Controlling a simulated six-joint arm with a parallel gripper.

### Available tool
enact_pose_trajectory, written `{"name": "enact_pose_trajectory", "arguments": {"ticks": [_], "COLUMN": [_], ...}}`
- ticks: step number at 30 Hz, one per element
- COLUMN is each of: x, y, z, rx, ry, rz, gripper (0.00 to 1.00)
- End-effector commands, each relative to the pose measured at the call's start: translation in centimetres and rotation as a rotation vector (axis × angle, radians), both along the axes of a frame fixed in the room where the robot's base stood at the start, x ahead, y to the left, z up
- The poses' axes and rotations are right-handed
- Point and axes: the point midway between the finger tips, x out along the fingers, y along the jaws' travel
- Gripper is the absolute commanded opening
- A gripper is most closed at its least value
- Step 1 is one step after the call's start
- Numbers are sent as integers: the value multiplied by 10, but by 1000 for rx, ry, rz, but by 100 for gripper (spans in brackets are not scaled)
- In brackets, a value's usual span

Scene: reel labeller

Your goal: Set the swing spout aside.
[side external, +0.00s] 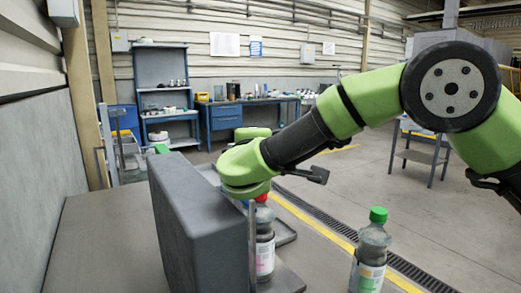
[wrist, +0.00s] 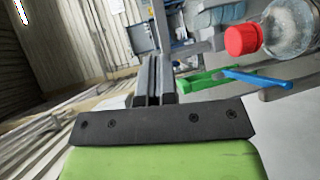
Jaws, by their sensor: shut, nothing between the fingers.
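I cannot tell for sure which part is the swing spout. In the wrist view a slim blue bar (wrist: 257,78) lies across a green bar (wrist: 206,80), to the right of my gripper (wrist: 152,62). The fingers are together with nothing between them, and they look apart from both bars.
The dark grey block (side external: 205,225) stands upright on the grey table (side external: 100,235). A green-capped bottle (side external: 370,255) stands at the front right. The left part of the table is clear. Blue workbenches (side external: 225,115) are far off at the back.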

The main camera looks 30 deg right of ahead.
Motion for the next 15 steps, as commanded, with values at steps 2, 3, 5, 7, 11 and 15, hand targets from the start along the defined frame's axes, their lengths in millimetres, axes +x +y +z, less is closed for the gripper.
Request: {"name": "enact_pose_trajectory", "arguments": {"ticks": [2, 3, 5, 7, 11, 15], "x": [9, 15, 24, 34, 51, 64], "y": [-9, -13, -20, -28, -41, -50], "z": [-2, -4, -6, -9, -13, -16], "rx": [0, 0, 1, 0, 1, 2], "ry": [0, 0, -1, 0, -1, 0], "rz": [-5, -4, -4, -5, -4, -3], "gripper": [0, 0, 0, 0, 0, 0]}}
